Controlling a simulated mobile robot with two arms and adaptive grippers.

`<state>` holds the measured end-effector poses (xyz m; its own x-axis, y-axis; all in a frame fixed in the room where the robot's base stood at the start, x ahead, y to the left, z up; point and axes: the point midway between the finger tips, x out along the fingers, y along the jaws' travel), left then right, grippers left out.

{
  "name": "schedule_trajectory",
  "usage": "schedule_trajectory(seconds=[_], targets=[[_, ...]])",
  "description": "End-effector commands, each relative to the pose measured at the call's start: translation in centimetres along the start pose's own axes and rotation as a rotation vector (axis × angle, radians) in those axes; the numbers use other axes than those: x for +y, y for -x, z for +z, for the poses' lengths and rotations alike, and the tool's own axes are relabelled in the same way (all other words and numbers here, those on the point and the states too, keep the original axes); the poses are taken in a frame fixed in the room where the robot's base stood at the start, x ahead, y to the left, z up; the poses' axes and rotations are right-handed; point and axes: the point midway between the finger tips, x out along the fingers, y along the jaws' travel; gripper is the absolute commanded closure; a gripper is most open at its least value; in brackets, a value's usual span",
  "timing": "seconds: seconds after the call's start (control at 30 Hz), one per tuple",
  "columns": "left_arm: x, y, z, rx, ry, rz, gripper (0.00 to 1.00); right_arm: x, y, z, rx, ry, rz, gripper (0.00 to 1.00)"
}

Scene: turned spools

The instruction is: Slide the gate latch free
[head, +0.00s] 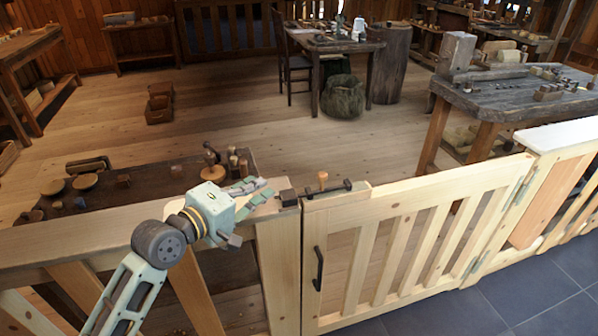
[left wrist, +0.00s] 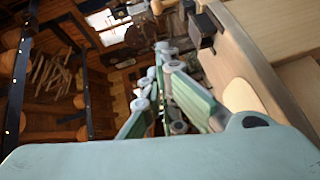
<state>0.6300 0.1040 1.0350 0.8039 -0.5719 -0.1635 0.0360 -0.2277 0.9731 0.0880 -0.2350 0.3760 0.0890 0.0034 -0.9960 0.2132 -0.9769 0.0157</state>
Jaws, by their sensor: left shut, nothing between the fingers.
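The pale wooden gate (head: 400,232) stands closed in line with the fence in the head view. Its latch has a dark bar (head: 337,187) and an upright wooden knob (head: 323,180) on the gate's top rail. A dark block (head: 287,197) sits on the post beside it; the block also shows in the left wrist view (left wrist: 205,27). I cannot tell whether the bar reaches into the block. My left gripper (head: 264,189) is shut and empty above the fence rail, left of the block and apart from the knob. Its green fingers (left wrist: 165,85) point toward the latch side. My right gripper is not in view.
A dark low bench (head: 140,178) with turned pieces lies behind the fence on the left. A workbench (head: 520,98) with small parts stands at the right behind the gate. A black handle (head: 318,268) is on the gate's front. The wooden floor (head: 230,120) beyond is mostly clear.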

Motion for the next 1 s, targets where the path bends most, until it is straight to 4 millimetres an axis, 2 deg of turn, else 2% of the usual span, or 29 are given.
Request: schedule_trajectory(seconds=[0.17, 0.57, 0.7, 1.0], targets=[[0.4, -2.1, -0.1, 0.0, 0.013, 0.007, 1.0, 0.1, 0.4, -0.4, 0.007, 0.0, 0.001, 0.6], [0.4, -10.3, -0.1, 0.001, 0.008, 0.006, 1.0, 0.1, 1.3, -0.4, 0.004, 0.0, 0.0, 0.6], [0.5, -11.6, 1.6, 0.0, 0.009, 0.006, 1.0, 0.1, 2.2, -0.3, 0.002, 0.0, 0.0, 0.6], [0.2, -12.7, 2.7, 0.001, 0.007, 0.005, 1.0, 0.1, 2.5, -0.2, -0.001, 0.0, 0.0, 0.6]])
